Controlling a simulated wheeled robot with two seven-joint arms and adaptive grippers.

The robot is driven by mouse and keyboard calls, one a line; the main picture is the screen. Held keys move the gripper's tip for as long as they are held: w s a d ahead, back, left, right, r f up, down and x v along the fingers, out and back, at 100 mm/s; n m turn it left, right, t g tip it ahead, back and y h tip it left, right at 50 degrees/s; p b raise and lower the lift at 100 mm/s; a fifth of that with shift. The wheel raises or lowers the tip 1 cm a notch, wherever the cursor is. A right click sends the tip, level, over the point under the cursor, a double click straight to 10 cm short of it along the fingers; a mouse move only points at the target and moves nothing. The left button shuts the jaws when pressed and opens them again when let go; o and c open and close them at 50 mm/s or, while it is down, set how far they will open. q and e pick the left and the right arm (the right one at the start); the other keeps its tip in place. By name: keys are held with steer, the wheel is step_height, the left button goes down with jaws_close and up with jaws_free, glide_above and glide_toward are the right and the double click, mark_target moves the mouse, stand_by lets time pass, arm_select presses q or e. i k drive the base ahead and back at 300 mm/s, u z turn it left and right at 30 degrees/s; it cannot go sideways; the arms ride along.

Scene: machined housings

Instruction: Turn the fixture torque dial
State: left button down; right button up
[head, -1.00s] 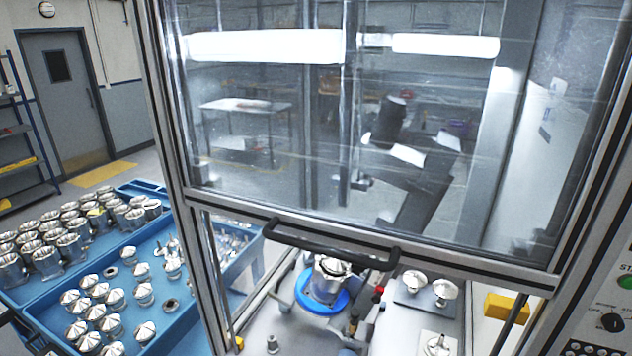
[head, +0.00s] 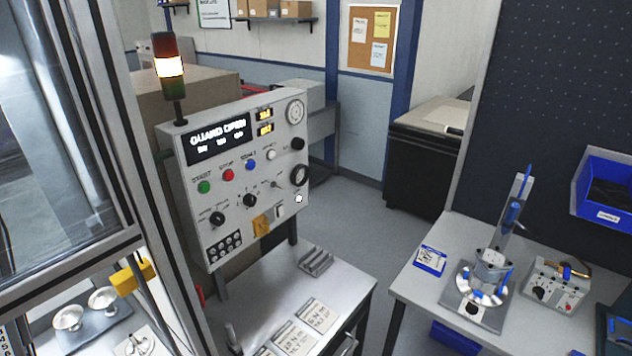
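A grey control panel (head: 245,170) stands left of centre in the head view. The labels are too small to read, so I cannot tell which is the fixture torque dial. A lit display (head: 217,138) and a round gauge (head: 295,112) are at the top. Neither of my grippers is in view.
A glass-fronted machine enclosure (head: 110,150) stands left of the panel. A signal tower (head: 168,68) glows above. A bench with cards (head: 318,315) lies below the panel. A right-hand table (head: 405,285) holds a clamped part on a fixture (head: 482,285) and a small box (head: 553,285). Floor between is clear.

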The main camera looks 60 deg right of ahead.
mark_target(250, 199)
steer(key=z, duration=1.65)
steer(key=k, duration=0.45)
steer(key=u, duration=0.85)
steer(key=i, duration=0.5)
steer(key=z, duration=0.55)
